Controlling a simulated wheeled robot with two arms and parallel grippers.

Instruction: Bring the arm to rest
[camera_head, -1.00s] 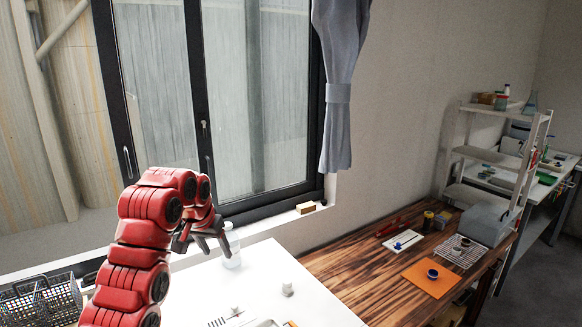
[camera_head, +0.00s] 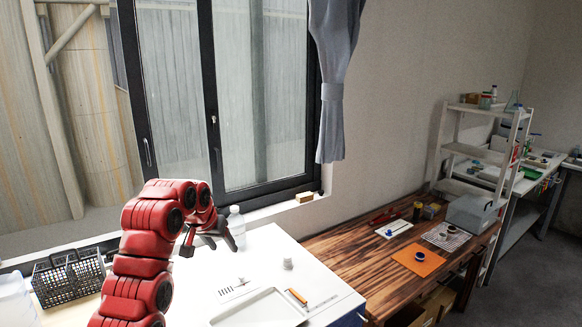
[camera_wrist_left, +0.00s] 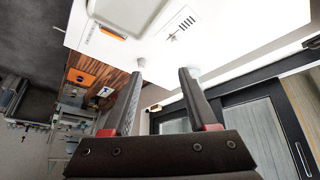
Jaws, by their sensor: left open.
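My red left arm rises at the left of the head view. Its left gripper (camera_head: 212,243) is held above the white table (camera_head: 335,290), in front of the window. The two dark fingers stand apart with nothing between them; they also show in the left wrist view (camera_wrist_left: 160,95). A clear bottle (camera_head: 236,222) stands just behind the gripper in the head view. My right gripper is in neither view.
A white tray (camera_head: 262,308), an orange-handled tool (camera_head: 297,296) and a small white object (camera_head: 287,263) are on the white table. A black wire basket (camera_head: 68,280) is at left. A wooden table (camera_head: 345,248) and a shelf rack (camera_head: 455,150) stand right.

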